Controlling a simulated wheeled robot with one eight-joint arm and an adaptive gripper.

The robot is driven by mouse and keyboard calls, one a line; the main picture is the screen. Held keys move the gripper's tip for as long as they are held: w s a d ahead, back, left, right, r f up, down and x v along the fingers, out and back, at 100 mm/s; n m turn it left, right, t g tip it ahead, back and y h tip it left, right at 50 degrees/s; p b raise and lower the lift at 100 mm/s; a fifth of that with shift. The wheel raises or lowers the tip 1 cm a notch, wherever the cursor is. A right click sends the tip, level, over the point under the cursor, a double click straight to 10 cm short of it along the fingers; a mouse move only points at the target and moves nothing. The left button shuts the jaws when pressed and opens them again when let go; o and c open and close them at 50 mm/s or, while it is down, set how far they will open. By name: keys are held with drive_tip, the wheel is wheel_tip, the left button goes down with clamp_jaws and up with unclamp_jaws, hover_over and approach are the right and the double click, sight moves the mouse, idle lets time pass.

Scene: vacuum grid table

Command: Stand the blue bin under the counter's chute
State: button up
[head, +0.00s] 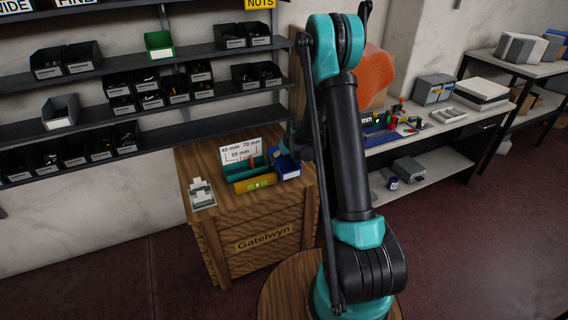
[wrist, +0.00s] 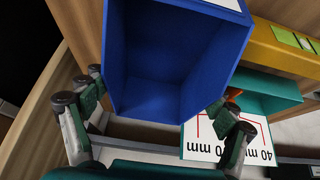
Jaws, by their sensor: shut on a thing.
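The blue bin (head: 287,167) is at the right side of the crate top, beside the counter, in the head view. In the wrist view the bin (wrist: 160,50) fills the middle, its empty inside facing the camera. My gripper (wrist: 160,95) is shut on it, with a finger on each side. The head view mostly hides my gripper behind my arm. The counter has a yellow body (head: 255,184) with a green display and a teal, open-topped part (head: 243,168), perhaps the chute. I cannot tell whether the bin touches the crate top.
A white sign (head: 240,150) marked 40, 55 and 70 mm stands behind the counter. A grey-white device (head: 201,194) sits at the left of the wooden crate (head: 262,238). Shelves of black bins (head: 120,104) line the wall behind. The crate's front left top is bare.

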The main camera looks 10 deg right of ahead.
drive_tip(key=shift+f, duration=1.15)
drive_tip(key=o, duration=1.1)
drive_tip(key=shift+f, duration=0.1)
drive_tip(key=shift+c, duration=0.2)
